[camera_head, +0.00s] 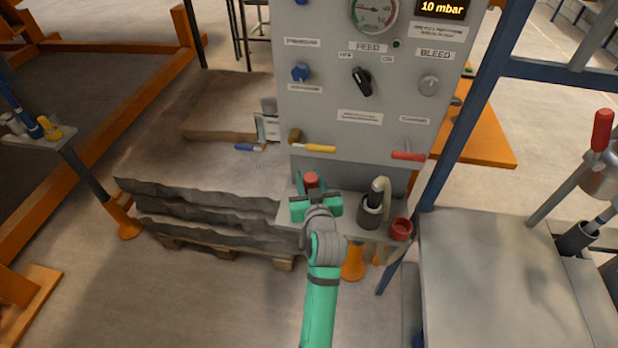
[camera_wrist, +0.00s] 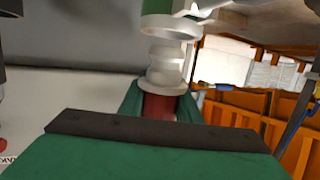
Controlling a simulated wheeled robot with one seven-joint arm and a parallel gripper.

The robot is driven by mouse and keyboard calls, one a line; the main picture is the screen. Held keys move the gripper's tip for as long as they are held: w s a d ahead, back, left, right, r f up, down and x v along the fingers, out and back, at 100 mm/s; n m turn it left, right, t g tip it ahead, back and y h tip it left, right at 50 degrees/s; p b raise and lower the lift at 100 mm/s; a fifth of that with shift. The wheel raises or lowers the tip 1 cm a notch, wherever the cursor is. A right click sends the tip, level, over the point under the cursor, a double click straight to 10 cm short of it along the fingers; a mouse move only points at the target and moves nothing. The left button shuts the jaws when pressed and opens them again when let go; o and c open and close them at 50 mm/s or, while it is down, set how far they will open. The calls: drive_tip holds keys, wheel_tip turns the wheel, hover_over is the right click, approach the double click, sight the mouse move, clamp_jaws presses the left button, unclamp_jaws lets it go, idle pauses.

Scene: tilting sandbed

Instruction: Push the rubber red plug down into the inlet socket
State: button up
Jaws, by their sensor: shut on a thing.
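The red plug (camera_head: 311,179) is between the fingers of my gripper (camera_head: 313,188), in front of the grey panel. My gripper is shut on it. In the wrist view the plug (camera_wrist: 159,107) shows between the green fingers, partly hidden by the dark edge of my gripper. A pale, ribbed fitting (camera_wrist: 166,58), which looks like the inlet socket, lines up with the plug and appears to meet it. Whether the plug is inside it, and how deep, I cannot tell. In the head view my gripper hides this fitting.
A dark holder (camera_head: 371,212) with a grey hooked pipe and a red cup (camera_head: 401,229) stand close to the right of my gripper. Above are a yellow handle (camera_head: 314,148) and a red handle (camera_head: 408,156) on the panel (camera_head: 340,110). The sandbed (camera_head: 215,120) lies left.

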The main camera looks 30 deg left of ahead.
drive_tip(key=shift+f, duration=2.25)
idle(0.6)
drive_tip(key=o, duration=1.3)
drive_tip(key=v, duration=1)
drive_tip(key=shift+s+d+r, duration=0.15)
drive_tip(key=shift+s+d, duration=0.1)
